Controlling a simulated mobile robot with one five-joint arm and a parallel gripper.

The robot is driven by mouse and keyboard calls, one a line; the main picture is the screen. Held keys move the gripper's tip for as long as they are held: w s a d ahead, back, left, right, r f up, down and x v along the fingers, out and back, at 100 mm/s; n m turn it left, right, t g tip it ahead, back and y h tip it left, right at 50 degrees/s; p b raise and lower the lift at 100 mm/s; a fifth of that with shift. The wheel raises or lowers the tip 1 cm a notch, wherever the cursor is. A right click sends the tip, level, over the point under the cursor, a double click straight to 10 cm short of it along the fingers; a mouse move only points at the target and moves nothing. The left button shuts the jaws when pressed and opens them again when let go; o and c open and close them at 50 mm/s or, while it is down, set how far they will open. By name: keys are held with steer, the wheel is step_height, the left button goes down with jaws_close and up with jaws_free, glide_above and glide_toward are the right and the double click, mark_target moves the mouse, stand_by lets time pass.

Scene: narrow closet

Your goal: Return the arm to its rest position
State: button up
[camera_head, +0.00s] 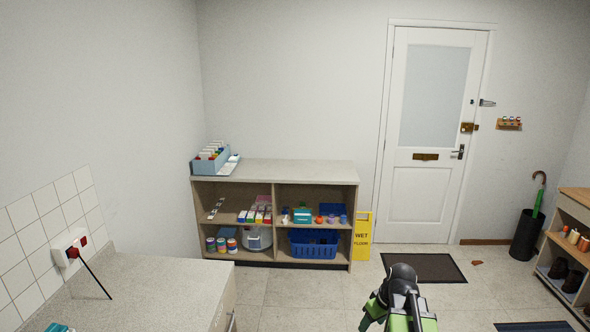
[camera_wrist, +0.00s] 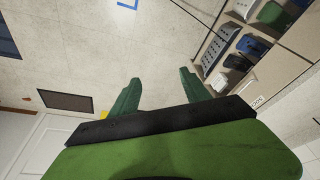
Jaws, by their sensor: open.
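My gripper (camera_wrist: 159,75) shows in the wrist view with its two green fingers spread apart. Nothing is between them; only pale floor shows beyond. In the head view, a black and green part of my arm (camera_head: 400,298) rises at the bottom edge, right of centre, in front of the tiled floor. The fingertips cannot be made out there. The arm appears clear of the furniture.
A shelf unit (camera_head: 273,170) with bins and boxes stands against the back wall. A yellow wet-floor sign (camera_head: 362,237) is beside it. A counter (camera_head: 150,285) fills the lower left. A dark doormat (camera_head: 422,267) lies before the white door (camera_head: 434,200). A shoe rack (camera_head: 572,202) stands far right.

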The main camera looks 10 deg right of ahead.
steer(key=s+a+f+m+g+b, duration=0.1)
steer(key=s+a+f, duration=0.1)
steer(key=a, duration=0.8)
steer(key=s+a+f+m+g+h+b, duration=0.1)
steer(key=s+a+f+m+g+b, duration=0.1)
steer(key=a, duration=0.8)
steer(key=shift+s+a+f, duration=0.2)
steer(key=shift+a+f, duration=0.15)
steer(key=shift+f, duration=0.2)
